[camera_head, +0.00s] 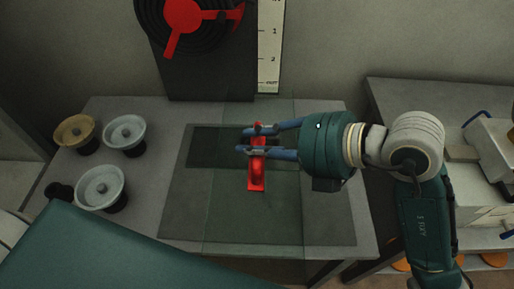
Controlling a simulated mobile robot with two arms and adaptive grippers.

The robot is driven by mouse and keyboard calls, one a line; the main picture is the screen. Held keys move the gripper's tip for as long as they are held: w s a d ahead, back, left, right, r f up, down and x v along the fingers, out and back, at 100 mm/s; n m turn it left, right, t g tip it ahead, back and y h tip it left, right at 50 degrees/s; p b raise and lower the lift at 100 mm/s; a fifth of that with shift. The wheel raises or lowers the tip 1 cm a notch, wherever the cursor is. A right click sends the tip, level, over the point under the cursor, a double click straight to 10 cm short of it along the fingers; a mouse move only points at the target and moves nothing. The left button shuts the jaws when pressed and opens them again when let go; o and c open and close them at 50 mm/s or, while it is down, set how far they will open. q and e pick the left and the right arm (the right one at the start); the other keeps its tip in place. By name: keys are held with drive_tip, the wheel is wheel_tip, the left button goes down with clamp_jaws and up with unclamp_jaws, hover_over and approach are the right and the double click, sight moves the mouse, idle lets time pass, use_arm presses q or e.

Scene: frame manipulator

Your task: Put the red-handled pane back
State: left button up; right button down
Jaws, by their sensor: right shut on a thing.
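The clear pane (230,225) is a see-through upright-looking rectangle over the middle of the table; its faint edges run from near the back edge towards the front. Its red handle (257,180) stands out near the middle. My right gripper (246,141) reaches in from the right and is shut on the red handle, with its blue fingers across the handle's upper part. I cannot tell whether the pane touches the table or is held above it. My left gripper is not in view.
A grey table (130,225) carries a dark mat (330,215) with a darker slot-like strip (205,145). Several round knobs or dishes (123,132) stand at its left. A dark panel with a red-armed dial (185,15) and a scale strip (270,45) rise behind. A cluttered bench (420,95) is at right.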

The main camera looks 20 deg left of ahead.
wheel_tip(320, 180, down, 15)
drive_tip(key=shift+f, duration=0.15)
idle(0.4)
drive_tip(key=shift+f, duration=0.1)
drive_tip(key=shift+f, duration=0.35)
drive_tip(key=shift+f, duration=0.2)
drive_tip(key=c, duration=1.7)
unclamp_jaws()
drive_tip(key=shift+f, duration=0.15)
drive_tip(key=shift+c, duration=0.2)
drive_tip(key=shift+o, duration=0.9)
